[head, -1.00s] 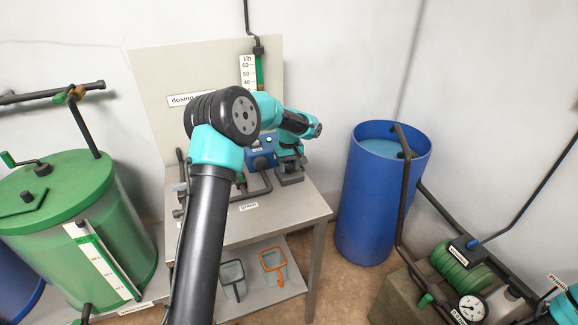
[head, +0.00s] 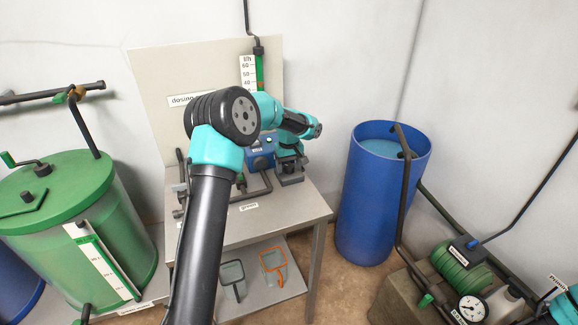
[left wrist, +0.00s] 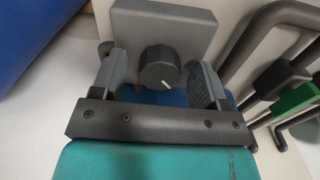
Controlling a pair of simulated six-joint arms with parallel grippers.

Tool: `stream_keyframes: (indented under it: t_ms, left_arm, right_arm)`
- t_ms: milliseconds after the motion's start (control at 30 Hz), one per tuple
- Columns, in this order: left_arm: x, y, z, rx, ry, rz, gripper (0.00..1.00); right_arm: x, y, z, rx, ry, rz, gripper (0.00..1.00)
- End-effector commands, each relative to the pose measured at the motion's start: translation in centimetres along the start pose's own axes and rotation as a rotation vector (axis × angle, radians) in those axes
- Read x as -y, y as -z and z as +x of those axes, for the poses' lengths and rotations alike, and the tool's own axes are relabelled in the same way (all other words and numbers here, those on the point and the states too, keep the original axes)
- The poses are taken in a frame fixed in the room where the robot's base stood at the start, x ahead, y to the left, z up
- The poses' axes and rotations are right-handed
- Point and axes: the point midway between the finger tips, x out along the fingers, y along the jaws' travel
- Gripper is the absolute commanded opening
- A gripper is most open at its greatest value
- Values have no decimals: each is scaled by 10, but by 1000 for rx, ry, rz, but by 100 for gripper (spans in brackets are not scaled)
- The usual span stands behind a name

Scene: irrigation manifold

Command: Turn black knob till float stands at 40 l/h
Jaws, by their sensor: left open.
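The black knob (left wrist: 159,68) with a white pointer line shows in the left wrist view, in front of a grey block. My left gripper (left wrist: 158,80) is open, with one finger on each side of the knob and gaps visible between. In the head view my left gripper (head: 290,176) is over the right part of the bench, and it and the arm hide the knob. The flow tube (head: 259,69) is green beside a white scale (head: 247,72). A small reddish float (head: 261,86) appears close to the 40 mark; its exact reading is too small to tell. My right gripper is not in view.
A blue box (head: 262,153) stands on the steel bench (head: 308,208) beside the gripper. Dark pipes (left wrist: 262,45) run to the right of the knob in the wrist view. A blue barrel (head: 378,205) stands right of the bench, a green tank (head: 75,235) left.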

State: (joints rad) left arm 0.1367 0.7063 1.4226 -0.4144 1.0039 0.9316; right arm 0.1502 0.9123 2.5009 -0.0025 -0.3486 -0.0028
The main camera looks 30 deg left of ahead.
Motion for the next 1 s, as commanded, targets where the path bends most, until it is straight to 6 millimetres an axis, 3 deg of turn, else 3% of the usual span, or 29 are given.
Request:
stream_keyframes:
  t_ms: [167, 367, 1000]
  left_arm:
    - [0, 0, -4, -1, 0, 0, 68]
    - [0, 0, -25, -2, -1, 0, 68]
    - [0, 0, -146, -2, -3, 0, 68]
  right_arm:
    - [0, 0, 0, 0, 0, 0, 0]
    - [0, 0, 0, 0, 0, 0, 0]
    - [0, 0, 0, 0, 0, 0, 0]
